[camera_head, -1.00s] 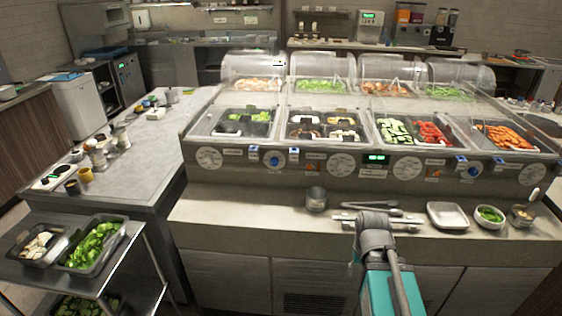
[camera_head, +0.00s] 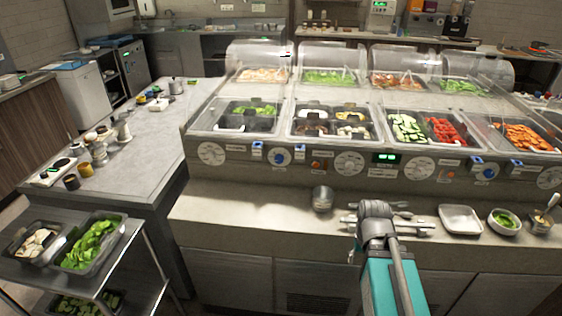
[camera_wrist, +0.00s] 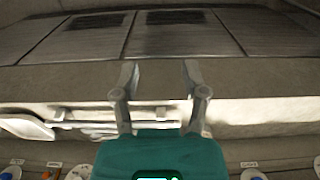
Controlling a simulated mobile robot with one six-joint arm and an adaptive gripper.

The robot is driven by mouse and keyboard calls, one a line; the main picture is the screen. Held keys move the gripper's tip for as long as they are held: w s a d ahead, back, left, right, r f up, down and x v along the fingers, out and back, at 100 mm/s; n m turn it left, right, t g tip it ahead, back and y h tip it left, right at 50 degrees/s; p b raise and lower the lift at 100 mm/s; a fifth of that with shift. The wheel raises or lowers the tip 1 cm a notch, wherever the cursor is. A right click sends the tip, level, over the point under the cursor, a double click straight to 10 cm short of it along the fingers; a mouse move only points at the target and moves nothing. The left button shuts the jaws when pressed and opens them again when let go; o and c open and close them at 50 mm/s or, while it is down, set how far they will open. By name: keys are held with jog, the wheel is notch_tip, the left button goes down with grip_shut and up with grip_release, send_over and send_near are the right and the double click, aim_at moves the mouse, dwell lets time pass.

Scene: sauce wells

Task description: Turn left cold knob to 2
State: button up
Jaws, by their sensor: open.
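The left cold knob (camera_head: 281,156) is a small blue knob on the front panel of the food counter, left of the middle. A second blue knob (camera_head: 484,172) sits farther right on the same panel. In the wrist view my gripper (camera_wrist: 160,80) is open and empty, with its two fingers spread apart and touching no knob. My arm is low in front of the counter, and the fingers are not clear in the head view. Blue knobs show partly at the bottom edge of the wrist view; I cannot tell which is the left one.
White round dials (camera_head: 349,163) and a green display (camera_head: 386,157) share the panel. A metal cup (camera_head: 322,198), tongs (camera_head: 405,214), a white tray (camera_head: 460,219) and a bowl of greens (camera_head: 504,220) stand on the ledge below. The ledge left of the cup is clear.

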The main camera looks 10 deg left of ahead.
jog(key=shift+a, duration=0.15)
jog(key=o, duration=0.3)
jog(key=shift+w+f, duration=0.1)
jog(key=shift+w, duration=0.05)
jog(key=shift+o, duration=0.5)
jog(key=shift+w, duration=0.15)
jog(key=w+a+n+t+h+b, duration=0.25)
jog(key=w+n+t+b, duration=0.2)
jog(key=w+n, duration=0.35)
jog(key=w+a+n+t+h+b, duration=0.2)
jog(key=w+n+t+h+b, duration=0.3)
jog(key=w, duration=0.5)
jog(key=w+a+r+n+t+y+b, duration=0.1)
jog(key=w+a+n+t+y, duration=0.1)
jog(key=a+n, duration=0.5)
jog(key=w+a+r+n+t+y+b, duration=0.1)
jog(key=w+a+n+t+y+b, duration=0.1)
jog(key=a+n, duration=0.5)
jog(key=w+a+r+n+t+y+b, duration=0.2)
jog(key=w+a+n+t+y, duration=0.1)
jog(key=a+n, duration=0.4)
jog(key=shift+w+a+t+y, duration=0.35)
jog(key=shift+a+t+y, duration=0.2)
jog(key=shift+a+t, duration=0.35)
jog(key=shift+w+a, duration=0.1)
